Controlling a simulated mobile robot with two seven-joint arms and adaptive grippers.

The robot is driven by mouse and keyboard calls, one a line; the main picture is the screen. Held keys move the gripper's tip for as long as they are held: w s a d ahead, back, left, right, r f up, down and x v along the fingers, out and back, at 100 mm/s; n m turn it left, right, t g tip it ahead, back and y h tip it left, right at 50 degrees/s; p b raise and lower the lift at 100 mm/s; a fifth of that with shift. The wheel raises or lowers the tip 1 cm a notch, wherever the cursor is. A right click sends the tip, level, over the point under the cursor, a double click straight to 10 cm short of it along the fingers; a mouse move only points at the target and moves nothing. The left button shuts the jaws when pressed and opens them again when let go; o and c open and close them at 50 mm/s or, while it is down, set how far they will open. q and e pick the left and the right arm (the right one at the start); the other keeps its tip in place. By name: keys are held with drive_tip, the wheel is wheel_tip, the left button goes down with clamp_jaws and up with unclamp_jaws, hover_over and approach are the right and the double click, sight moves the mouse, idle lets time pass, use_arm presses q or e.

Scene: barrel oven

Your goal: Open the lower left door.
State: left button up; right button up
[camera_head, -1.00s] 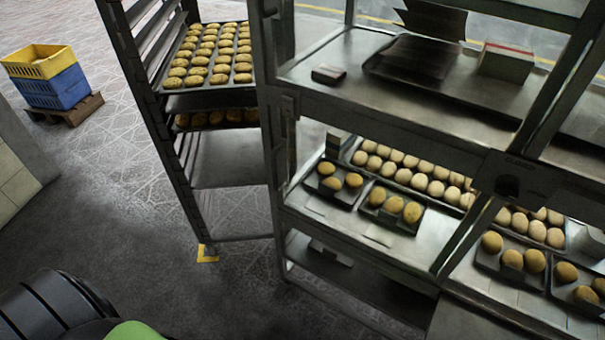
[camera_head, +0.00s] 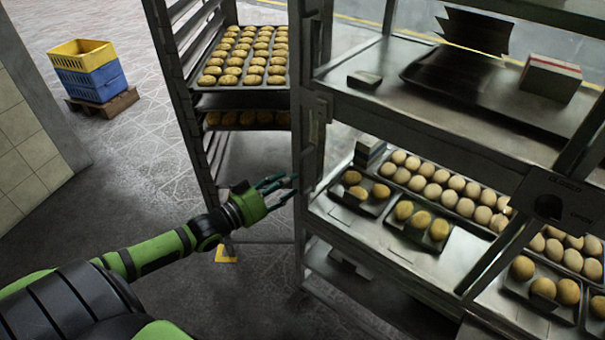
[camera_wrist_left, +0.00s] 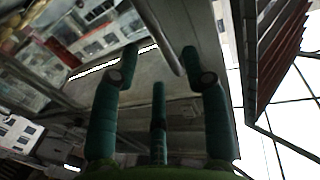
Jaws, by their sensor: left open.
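The steel and glass cabinet (camera_head: 430,118) stands at the right in the head view. Its lower left section shows buns on dark trays (camera_head: 395,222); I cannot tell the door's pane or its full outline. My left gripper (camera_head: 288,187) is open and empty, fingers pointing right, close to the cabinet's left front post (camera_head: 309,150). In the left wrist view its three teal fingers (camera_wrist_left: 160,52) are spread, with a pale metal bar (camera_wrist_left: 158,35) showing beyond and between the fingertips. I cannot tell whether they touch it. My right gripper is out of view.
A tall rack (camera_head: 185,100) with trays of buns (camera_head: 245,58) stands behind my left gripper. Yellow and blue crates (camera_head: 88,72) sit on a pallet at the far left. The floor (camera_head: 130,185) between them is clear.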

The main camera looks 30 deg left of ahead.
sight(302, 174)
use_arm(q)
drive_tip(key=shift+x, duration=2.95)
clamp_jaws()
